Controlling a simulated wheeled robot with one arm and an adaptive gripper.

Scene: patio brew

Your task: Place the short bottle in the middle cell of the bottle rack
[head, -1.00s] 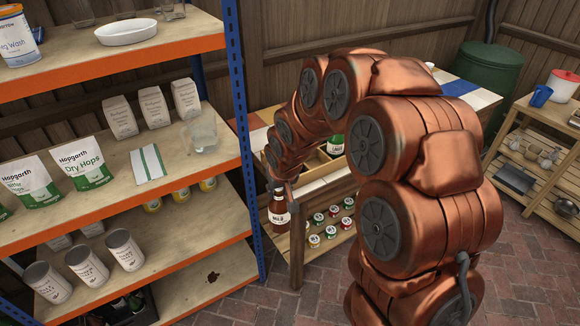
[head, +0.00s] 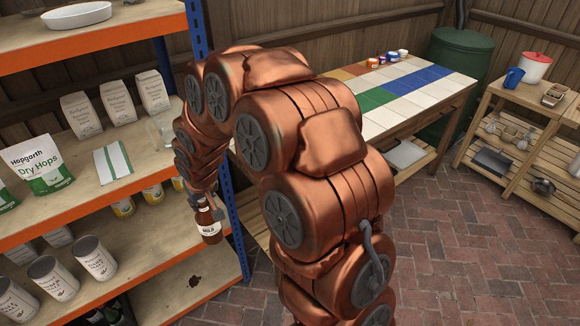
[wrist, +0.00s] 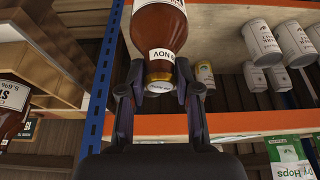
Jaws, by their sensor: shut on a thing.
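My gripper (wrist: 158,92) is shut on the neck of a brown bottle with a white label (wrist: 158,35), just below its gold cap. In the head view the same bottle (head: 209,224) hangs upright below my arm, in front of the shelf's blue post, its label reading "MILD". It appears clear of any surface. The bottle rack cannot be made out in the head view; my arm covers the near end of the bench. Another brown bottle (wrist: 14,105) shows at the left edge of the wrist view, beside wooden boards.
The shelf unit (head: 150,245) with orange edges and a blue post (head: 196,25) stands close on the left, holding cans, bags and a glass (head: 160,128). A tiled bench (head: 405,95) stands behind my arm. The brick floor (head: 450,240) is open at right.

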